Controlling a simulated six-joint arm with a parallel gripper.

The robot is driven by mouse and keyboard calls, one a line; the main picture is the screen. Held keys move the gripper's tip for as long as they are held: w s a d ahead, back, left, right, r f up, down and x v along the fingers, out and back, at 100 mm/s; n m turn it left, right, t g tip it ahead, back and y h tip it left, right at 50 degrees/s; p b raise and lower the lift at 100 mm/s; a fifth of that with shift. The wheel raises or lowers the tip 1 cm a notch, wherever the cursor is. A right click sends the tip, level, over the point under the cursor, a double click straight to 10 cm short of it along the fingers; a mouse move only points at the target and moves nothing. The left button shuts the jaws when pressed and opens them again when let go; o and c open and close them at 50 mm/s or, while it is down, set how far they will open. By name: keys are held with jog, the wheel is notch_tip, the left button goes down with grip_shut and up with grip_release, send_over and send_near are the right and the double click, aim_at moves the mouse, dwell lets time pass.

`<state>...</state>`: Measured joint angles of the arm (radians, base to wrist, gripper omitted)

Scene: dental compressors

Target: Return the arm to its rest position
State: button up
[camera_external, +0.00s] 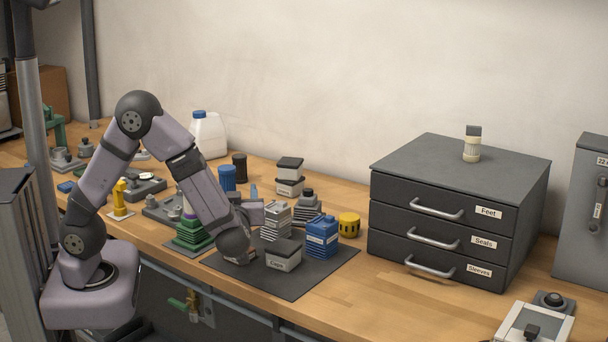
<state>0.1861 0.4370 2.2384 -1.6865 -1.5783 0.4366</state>
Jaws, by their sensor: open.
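My arm rises from its base at the left, bends at a high elbow and comes down over the dark mat (312,280) on the bench. My gripper (262,212) is open, beside the wrist at the mat's left part and low among the parts there. Its fingers are small and partly hidden by the wrist and nearby items, and I see nothing held in them. A small grey box with a dark lid (284,255) stands just right of the wrist. A ribbed light-grey stack (275,221) stands close behind that box.
A blue container (322,237) and a yellow slotted cylinder (349,225) stand right of the gripper. A green stepped stack (190,234) is left, under the forearm. A three-drawer cabinet (458,212), drawers shut, stands at right. Bare bench (345,303) lies in front of the mat.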

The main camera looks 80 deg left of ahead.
jog(key=w+d+f+m+t+h+p, duration=0.1)
jog(key=w+d+m+t+h, duration=0.25)
jog(key=w, duration=0.25)
jog(key=w+d+f+m+t+h+p, duration=0.1)
jog(key=w+d+m+t+h, duration=0.3)
jog(key=w, duration=0.3)
jog(key=d+f+m+h, duration=0.1)
jog(key=d+h, duration=0.1)
jog(key=d, duration=0.1)
jog(key=s+d+m+h+p, duration=0.1)
jog(key=d+h, duration=0.2)
jog(key=d+f+m+t+h+p, duration=0.1)
jog(key=d+h, duration=0.2)
jog(key=d, duration=0.1)
jog(key=shift+s+d+f+m, duration=0.1)
jog(key=shift+s+f+m, duration=0.05)
jog(key=shift+f+m, duration=0.2)
jog(key=s+d+m+g+h, duration=0.1)
jog(key=s, duration=0.1)
jog(key=s+d+f+m+g+h+p, duration=0.1)
jog(key=s+d, duration=0.1)
jog(key=shift+s+d+f, duration=0.15)
jog(key=s+a+f+m+g+p, duration=0.1)
jog(key=s+m+g, duration=0.3)
jog(key=s, duration=1.5)
jog(key=a+g+p, duration=0.1)
jog(key=g, duration=0.2)
jog(key=shift+s+f+g, duration=0.2)
jog(key=shift+g, duration=0.15)
